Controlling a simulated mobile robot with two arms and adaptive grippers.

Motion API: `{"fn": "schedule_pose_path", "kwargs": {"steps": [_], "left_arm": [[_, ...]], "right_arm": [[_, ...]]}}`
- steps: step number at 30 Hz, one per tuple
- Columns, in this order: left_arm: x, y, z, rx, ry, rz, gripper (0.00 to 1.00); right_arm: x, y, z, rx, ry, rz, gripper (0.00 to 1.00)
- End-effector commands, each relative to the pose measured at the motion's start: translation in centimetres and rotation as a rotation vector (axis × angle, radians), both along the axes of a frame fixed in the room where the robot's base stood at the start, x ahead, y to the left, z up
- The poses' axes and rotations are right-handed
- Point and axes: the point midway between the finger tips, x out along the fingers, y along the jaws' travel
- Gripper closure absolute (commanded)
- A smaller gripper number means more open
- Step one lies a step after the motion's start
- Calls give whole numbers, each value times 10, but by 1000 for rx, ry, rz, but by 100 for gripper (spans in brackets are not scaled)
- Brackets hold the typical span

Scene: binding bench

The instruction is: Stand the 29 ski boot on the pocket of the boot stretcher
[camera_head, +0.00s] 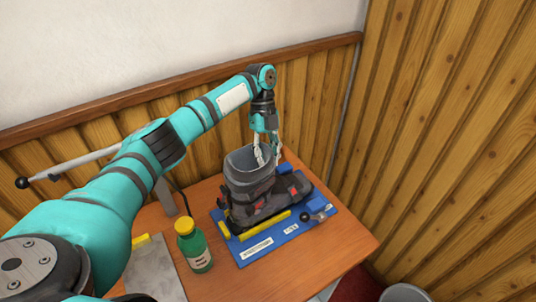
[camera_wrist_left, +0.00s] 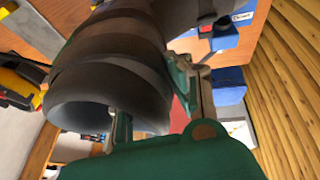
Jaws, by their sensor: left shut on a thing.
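The ski boot (camera_head: 250,187), dark grey with red marks, is upright over the blue boot stretcher (camera_head: 262,250), its toe pointing right. My left gripper (camera_head: 267,155) is shut on the wall of the boot's cuff, one finger inside the opening. In the left wrist view the boot's cuff (camera_wrist_left: 110,75) fills the upper left, with the fingers of the left gripper (camera_wrist_left: 163,112) on its rim. The boot hides the pocket, and I cannot tell whether the sole rests fully in it. No size number is readable. My right gripper is not in view.
The stretcher lies on a wooden bench (camera_head: 335,249) against the panelled wall. A green bottle (camera_head: 196,250) with a yellow cap stands left of it, beside a grey plate (camera_head: 155,272). A lever with a dark knob (camera_head: 319,216) is at the stretcher's right. A bin (camera_head: 405,293) is below.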

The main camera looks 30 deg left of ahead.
Motion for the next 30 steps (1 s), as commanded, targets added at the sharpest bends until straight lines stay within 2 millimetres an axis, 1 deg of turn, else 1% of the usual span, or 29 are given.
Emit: {"fn": "schedule_pose_path", "kwargs": {"steps": [1, 5, 24, 25, 30], "left_arm": [[0, 0, 4, -3, -2, -1, 100], [-2, 1, 4, -3, -3, 0, 100], [-2, 1, 0, -4, -4, -1, 100], [-2, 1, 0, -4, -4, -1, 82], [-2, 1, -1, -2, -2, -1, 60]], "right_arm": [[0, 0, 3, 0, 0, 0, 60], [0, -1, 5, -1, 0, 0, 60], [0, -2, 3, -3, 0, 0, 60], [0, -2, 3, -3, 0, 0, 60], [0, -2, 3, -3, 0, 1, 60]]}}
